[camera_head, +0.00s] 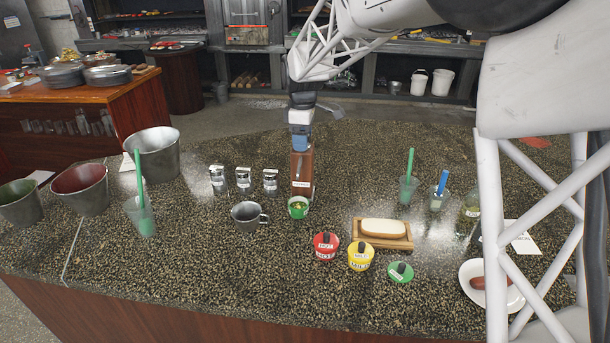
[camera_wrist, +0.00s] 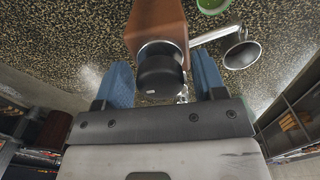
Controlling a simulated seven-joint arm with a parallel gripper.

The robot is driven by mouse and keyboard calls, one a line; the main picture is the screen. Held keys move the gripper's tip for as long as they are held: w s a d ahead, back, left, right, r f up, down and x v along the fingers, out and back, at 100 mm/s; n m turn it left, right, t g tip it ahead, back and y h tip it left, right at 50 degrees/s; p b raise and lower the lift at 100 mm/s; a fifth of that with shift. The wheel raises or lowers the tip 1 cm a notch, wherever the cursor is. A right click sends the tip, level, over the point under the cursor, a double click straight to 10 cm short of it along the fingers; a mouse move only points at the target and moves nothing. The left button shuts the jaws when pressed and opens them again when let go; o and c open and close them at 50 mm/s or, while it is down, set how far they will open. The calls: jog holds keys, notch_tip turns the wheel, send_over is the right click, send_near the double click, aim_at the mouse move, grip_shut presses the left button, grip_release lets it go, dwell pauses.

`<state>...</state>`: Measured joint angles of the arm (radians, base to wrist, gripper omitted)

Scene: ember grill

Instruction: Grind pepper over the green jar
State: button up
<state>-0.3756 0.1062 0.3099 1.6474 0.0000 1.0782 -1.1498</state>
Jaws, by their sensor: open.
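The brown wooden pepper grinder (camera_head: 302,177) stands upright on the counter, a pale label near its base. The green jar (camera_head: 298,208) is open, just in front of the grinder; its edge shows at the top of the wrist view (camera_wrist: 212,4). My gripper (camera_head: 301,142) points down over the grinder. In the wrist view, its blue fingers (camera_wrist: 163,84) are open on either side of the grinder's black top (camera_wrist: 160,75), with gaps visible. In the head view, the gripper hides the grinder's top.
A metal mug (camera_head: 247,216) stands left of the green jar, with several shakers behind it. A red-lidded jar (camera_head: 326,246), a yellow-lidded jar (camera_head: 360,256) and a green lid (camera_head: 400,272) lie front right. A wooden board (camera_head: 405,242) bears a pale block.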

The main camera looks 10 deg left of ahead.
jog(key=shift+c, duration=0.2)
jog(key=c, duration=0.6)
jog(key=m, duration=0.5)
jog(key=shift+m, duration=0.3)
jog(key=shift+m, duration=0.3)
jog(key=m, duration=0.5)
jog(key=shift+m, duration=0.3)
